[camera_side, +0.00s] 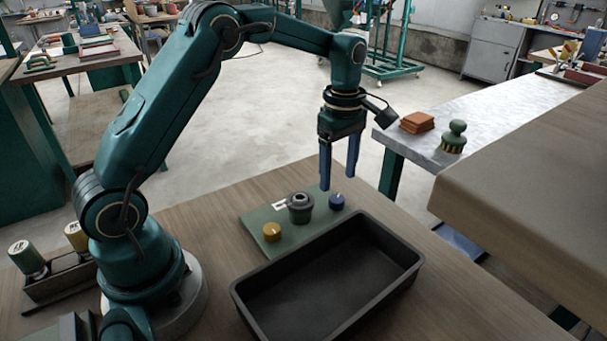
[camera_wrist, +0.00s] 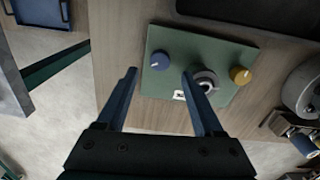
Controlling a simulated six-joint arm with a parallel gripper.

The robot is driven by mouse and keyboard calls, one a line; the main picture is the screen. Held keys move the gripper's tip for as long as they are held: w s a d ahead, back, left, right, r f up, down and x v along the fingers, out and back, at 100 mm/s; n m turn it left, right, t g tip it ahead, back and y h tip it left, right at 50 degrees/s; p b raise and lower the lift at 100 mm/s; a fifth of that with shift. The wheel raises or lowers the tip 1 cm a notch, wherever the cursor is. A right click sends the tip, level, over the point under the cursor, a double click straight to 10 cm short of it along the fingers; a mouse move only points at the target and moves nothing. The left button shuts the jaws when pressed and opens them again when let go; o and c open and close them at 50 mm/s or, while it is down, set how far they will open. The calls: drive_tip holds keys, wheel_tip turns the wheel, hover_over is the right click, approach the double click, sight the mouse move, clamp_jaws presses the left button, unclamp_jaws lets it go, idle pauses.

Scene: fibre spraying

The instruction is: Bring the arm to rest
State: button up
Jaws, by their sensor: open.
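My gripper (camera_side: 338,182) points down, open and empty, in the air above the back edge of the wooden table, close to the blue knob (camera_side: 336,201). The wrist view shows my gripper (camera_wrist: 158,72) with its two blue fingers apart, the blue knob (camera_wrist: 161,60) showing between their tips. The green panel (camera_side: 256,222) also bears a dark grey round piece (camera_side: 300,207) and a yellow knob (camera_side: 271,231). I cannot tell the exact height of the fingertips above the panel.
An empty black tray (camera_side: 414,262) stands on the table in front of the panel. A metal side table (camera_side: 430,138) at the right holds orange blocks (camera_side: 417,122) and a green-handled brush (camera_side: 454,137). A rack with bottles (camera_side: 60,278) stands at the left.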

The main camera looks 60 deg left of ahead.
drive_tip(key=s+d+r+m+t, duration=0.2)
drive_tip(key=s+r, duration=0.2)
drive_tip(key=r, duration=0.2)
drive_tip(key=s+d+r+m+t, duration=0.2)
drive_tip(key=s+r+m, duration=0.15)
drive_tip(key=r, duration=0.35)
drive_tip(key=s+d+f+m+t, duration=0.1)
drive_tip(key=s+f+m, duration=0.4)
drive_tip(key=s+m, duration=0.7)
drive_tip(key=shift+m+t, duration=0.3)
drive_tip(key=shift+m, duration=0.45)
